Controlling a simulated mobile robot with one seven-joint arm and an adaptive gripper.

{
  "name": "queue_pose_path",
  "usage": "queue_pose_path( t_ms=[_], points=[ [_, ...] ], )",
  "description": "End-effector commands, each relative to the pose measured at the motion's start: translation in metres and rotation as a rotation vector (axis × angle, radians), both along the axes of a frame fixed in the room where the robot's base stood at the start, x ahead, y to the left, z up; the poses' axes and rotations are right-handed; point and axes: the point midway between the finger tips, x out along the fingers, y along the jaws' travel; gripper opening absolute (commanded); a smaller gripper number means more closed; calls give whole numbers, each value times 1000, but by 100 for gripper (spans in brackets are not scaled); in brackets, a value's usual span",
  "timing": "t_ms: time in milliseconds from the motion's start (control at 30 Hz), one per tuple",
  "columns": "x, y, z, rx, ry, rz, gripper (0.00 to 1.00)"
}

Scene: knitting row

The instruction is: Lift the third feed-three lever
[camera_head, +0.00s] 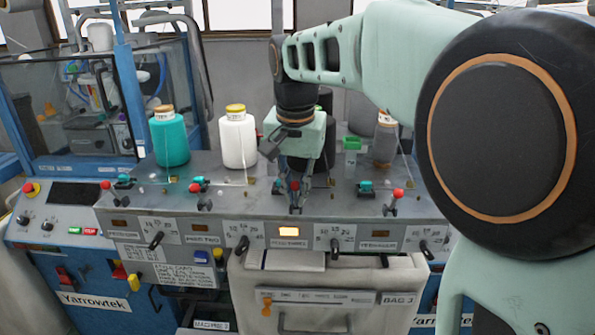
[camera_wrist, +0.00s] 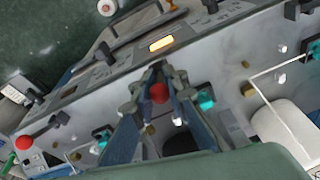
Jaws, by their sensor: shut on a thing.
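The feed-three lever's red knob (camera_wrist: 159,92) sits between the fingers of my gripper (camera_wrist: 164,72) in the wrist view. My gripper (camera_head: 295,205) is shut on this lever, pointing down at the panel's front edge in the head view. The feed-three label (camera_head: 289,243) is on the front face just below, with a lit amber lamp (camera_head: 288,231). The lamp also glows in the wrist view (camera_wrist: 161,43). My fingers hide most of the lever's stem, so its exact tilt cannot be told.
Other red-knobbed levers stand at feed one (camera_head: 105,185), feed two (camera_head: 195,187) and feed four (camera_head: 398,193). A teal cone (camera_head: 170,141) and a white cone (camera_head: 238,140) stand behind them. Black selector handles (camera_head: 243,244) project from the front. A cream bag (camera_head: 320,285) hangs below.

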Motion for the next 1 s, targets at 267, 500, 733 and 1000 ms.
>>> queue_pose_path(
  t_ms=[267,500,733,1000],
  points=[
    [0,0,0,1,27,-1,0],
    [-1,0,0,1,27,-1,15],
    [-1,0,0,1,26,-1,31],
    [-1,0,5,2,24,-1,31]
  ],
)
